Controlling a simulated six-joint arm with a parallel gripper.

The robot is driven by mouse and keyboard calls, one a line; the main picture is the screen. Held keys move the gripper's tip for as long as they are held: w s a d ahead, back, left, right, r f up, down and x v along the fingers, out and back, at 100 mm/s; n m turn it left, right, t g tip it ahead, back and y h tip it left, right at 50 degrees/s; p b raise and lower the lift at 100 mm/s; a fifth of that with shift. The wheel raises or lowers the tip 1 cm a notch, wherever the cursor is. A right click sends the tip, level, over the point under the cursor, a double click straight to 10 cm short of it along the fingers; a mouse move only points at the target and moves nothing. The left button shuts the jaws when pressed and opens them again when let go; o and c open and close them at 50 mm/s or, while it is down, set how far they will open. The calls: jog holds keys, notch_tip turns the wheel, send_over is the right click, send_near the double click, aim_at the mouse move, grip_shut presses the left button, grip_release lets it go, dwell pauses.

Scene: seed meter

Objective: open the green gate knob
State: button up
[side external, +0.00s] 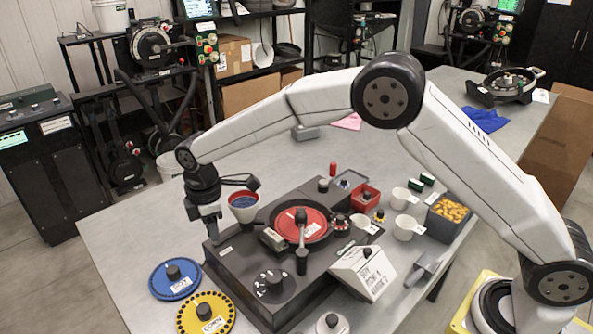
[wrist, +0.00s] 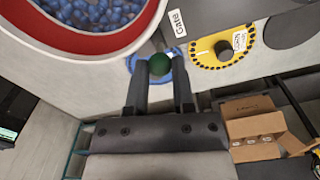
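The round green gate knob (wrist: 160,66) shows in the wrist view between the tips of my gripper's fingers (wrist: 160,74), close to both. The fingers are apart, and I cannot tell whether they press on the knob or just flank it. A white "Gate" label (wrist: 178,23) is just above it. In the side view my gripper (side external: 211,232) points down at the left edge of the black seed meter base (side external: 275,285), beside the funnel. The knob is hidden there behind my gripper.
A red-rimmed funnel (side external: 243,193) holding blue seeds stands close to my gripper; it also shows in the wrist view (wrist: 165,8). Blue (side external: 176,280) and yellow (side external: 207,317) seed plates lie left of the base. A red disc (side external: 303,224) sits on the meter.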

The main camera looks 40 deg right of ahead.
jog(key=o, duration=0.4)
jog(key=shift+o, duration=0.2)
jog(key=shift+r, duration=0.1)
jog(key=shift+r, duration=3.85)
jog(key=shift+f, duration=0.1)
jog(key=shift+f, duration=3.9)
jog(key=shift+r, duration=0.15)
